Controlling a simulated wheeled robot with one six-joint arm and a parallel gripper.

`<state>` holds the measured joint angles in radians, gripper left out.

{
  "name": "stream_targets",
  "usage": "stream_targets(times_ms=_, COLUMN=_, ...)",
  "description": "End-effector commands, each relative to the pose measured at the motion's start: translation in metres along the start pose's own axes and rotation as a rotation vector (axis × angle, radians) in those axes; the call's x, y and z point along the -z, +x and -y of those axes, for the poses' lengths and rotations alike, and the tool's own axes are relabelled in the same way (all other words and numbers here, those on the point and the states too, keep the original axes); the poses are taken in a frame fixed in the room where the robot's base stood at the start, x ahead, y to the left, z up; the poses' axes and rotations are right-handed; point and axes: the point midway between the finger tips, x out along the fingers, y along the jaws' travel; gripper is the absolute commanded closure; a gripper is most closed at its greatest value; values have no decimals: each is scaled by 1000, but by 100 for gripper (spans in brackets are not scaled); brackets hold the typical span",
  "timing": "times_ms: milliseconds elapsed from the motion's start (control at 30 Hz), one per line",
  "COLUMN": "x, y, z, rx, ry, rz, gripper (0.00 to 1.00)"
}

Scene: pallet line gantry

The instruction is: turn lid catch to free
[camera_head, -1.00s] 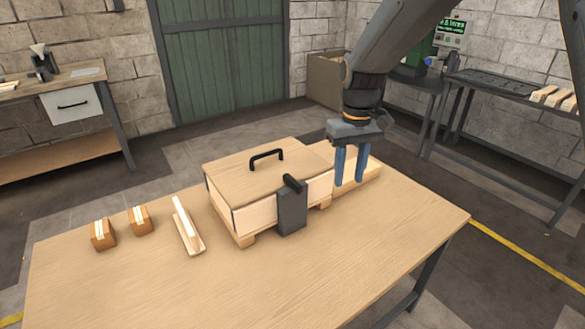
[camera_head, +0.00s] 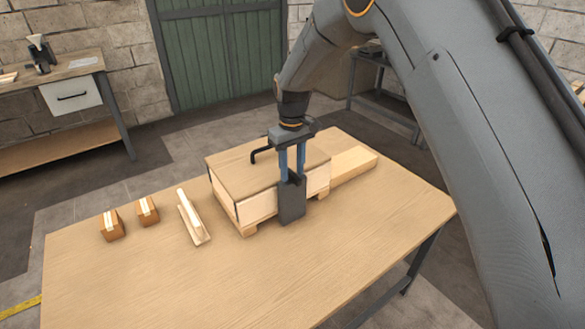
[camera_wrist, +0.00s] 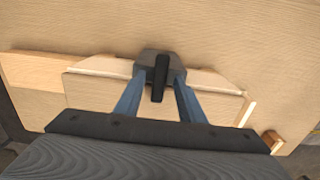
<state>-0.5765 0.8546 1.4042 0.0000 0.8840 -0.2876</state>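The wooden box (camera_head: 258,208) stands on the table with its lid (camera_head: 228,170) down. A dark grey catch block (camera_head: 292,204) stands at the box's front side. In the wrist view, the black catch lever (camera_wrist: 160,80) lies across the top of the block, upright in the picture. My gripper (camera_head: 291,179) points down over the block. In the head view the fingers hide most of the lever.
Two small brown cartons (camera_head: 112,226) and a narrow wooden piece (camera_head: 194,220) lie left of the box. A pale wooden block (camera_head: 355,163) lies to its right. The table's front (camera_head: 250,275) is clear. A workbench (camera_head: 75,72) stands at the back left.

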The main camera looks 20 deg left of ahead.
Motion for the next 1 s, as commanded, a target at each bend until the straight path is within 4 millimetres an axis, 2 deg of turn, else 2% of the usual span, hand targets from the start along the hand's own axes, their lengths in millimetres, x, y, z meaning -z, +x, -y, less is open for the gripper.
stream_targets(times_ms=333, x=0, y=5, z=0, rx=0, ry=0, rz=-2, gripper=64)
stream_targets(times_ms=567, x=0, y=5, z=0, rx=0, ry=0, rz=-1, gripper=100)
stream_targets(times_ms=1000, x=0, y=5, z=0, rx=0, ry=78, rz=0, gripper=100)
